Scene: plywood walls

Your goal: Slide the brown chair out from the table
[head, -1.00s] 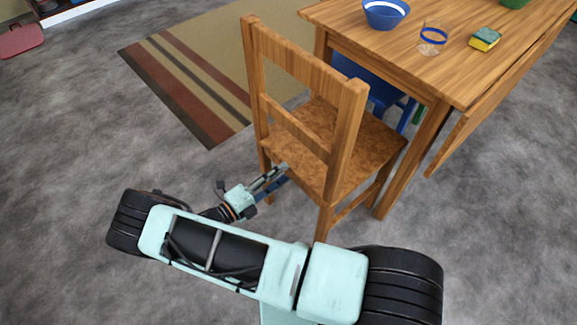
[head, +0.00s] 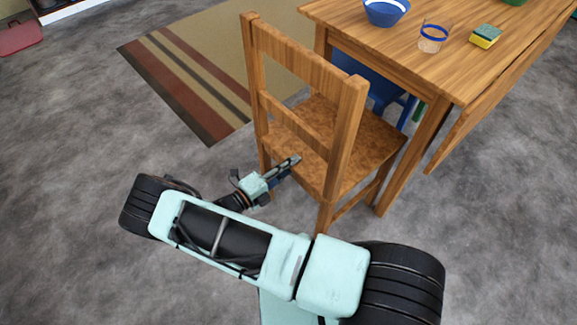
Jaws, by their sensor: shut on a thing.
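The brown chair (head: 345,125) stands upright at the near end of the wooden table (head: 430,75), its slatted back towards me and its seat close to the table's end. My gripper (head: 292,167) is at the rear edge of the chair's seat, low between the two back posts. It is shut on the chair there. The fingertips are small in the picture, and their exact hold on the wood is hard to make out.
A blue bowl (head: 386,12), a glass (head: 433,37) and a sponge (head: 484,36) are on the table. A blue chair (head: 375,82) is partly hidden beneath it. A striped rug (head: 190,75) lies behind the brown chair.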

